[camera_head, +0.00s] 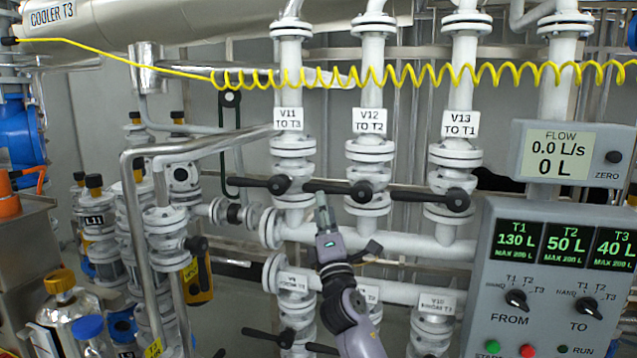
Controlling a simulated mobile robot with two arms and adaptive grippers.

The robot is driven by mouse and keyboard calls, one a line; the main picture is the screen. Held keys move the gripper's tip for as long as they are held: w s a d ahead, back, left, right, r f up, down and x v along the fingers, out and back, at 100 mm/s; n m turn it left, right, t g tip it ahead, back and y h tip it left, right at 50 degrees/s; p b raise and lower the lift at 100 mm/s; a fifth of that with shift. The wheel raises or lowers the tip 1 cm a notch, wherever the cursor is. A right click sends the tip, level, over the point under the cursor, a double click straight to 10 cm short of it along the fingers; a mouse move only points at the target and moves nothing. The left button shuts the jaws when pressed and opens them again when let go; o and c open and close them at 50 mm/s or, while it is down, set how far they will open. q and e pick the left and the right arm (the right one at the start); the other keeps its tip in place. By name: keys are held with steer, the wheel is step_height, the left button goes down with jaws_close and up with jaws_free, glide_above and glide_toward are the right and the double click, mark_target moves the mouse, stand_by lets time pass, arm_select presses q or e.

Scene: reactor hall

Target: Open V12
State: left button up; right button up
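Valve V12 (368,171) is on the middle of three white upright pipes, under the label "V12 TO T2" (370,121). Its black lever (340,188) lies level, crosswise to the pipe, and points left from its hub. My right gripper (322,206) comes up from below, its fingertips just under the lever's left part. It looks narrow, seen almost edge-on, so I cannot tell whether the fingers are open or whether they touch the lever. My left gripper is not in view.
V11's lever (252,182) and V13's lever (428,196) also lie level, pointing left, on either side. A white horizontal pipe (415,246) runs below. The flow display (558,151) reads 0.0 L/s. A control panel (553,290) stands at the right.

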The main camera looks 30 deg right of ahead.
mark_target(319, 189)
steer(key=x, duration=0.6)
steer(key=shift+w+r+p, duration=0.1)
steer(key=shift+p, duration=0.3)
jaws_close()
stand_by(0.4)
